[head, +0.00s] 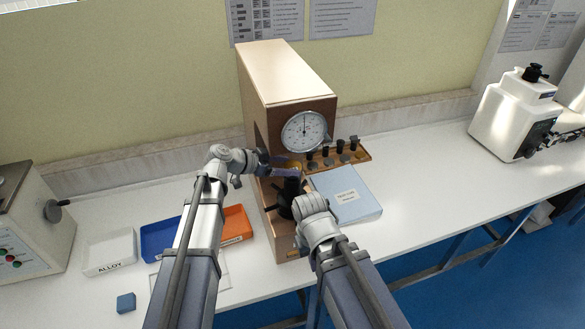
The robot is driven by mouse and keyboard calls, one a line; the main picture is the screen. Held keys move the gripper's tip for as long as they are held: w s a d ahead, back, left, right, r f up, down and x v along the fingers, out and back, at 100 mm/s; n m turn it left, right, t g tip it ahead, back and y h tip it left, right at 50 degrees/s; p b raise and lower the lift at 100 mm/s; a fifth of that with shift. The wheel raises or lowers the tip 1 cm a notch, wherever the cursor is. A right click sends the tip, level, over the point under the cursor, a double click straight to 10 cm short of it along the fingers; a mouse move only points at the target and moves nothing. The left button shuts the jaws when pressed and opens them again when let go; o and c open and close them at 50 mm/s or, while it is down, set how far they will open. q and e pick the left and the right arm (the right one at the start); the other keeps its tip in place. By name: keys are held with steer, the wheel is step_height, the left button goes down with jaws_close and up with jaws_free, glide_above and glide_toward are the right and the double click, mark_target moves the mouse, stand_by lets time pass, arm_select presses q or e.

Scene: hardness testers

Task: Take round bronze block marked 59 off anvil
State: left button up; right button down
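The hardness tester (285,75) is a tall wooden-coloured cabinet with a round dial on its front. Its dark anvil post (292,187) stands below the dial. My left gripper (287,168) reaches in from the left at the top of the anvil, under the dial. A small bronze tint shows at its fingers, but I cannot make out the round block or its mark 59 there. Whether the fingers are open or shut is too small to tell. My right arm's wrist is low in front of the tester, right of the post; its gripper fingers (301,240) are mostly hidden.
A blue folder (362,205) lies right of the tester, before a wooden rack (362,155) of dark-topped pieces. White ALLOY (110,265), blue (152,243) and orange (238,222) trays sit left. A blue block (126,303) lies nearer. The bench's right is mostly clear.

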arm_select(q)
jaws_close()
stand_by(0.4)
steer(key=shift+r, duration=0.1)
steer(key=shift+r+p, duration=0.5)
steer(key=shift+p, duration=0.1)
steer(key=shift+r+p, duration=0.45)
steer(key=s+a, duration=0.4)
steer(key=a, duration=0.4)
steer(key=s+a, duration=0.5)
steer(key=a, duration=0.2)
steer(key=shift+a+f+b, duration=0.3)
steer(key=shift+a, duration=0.1)
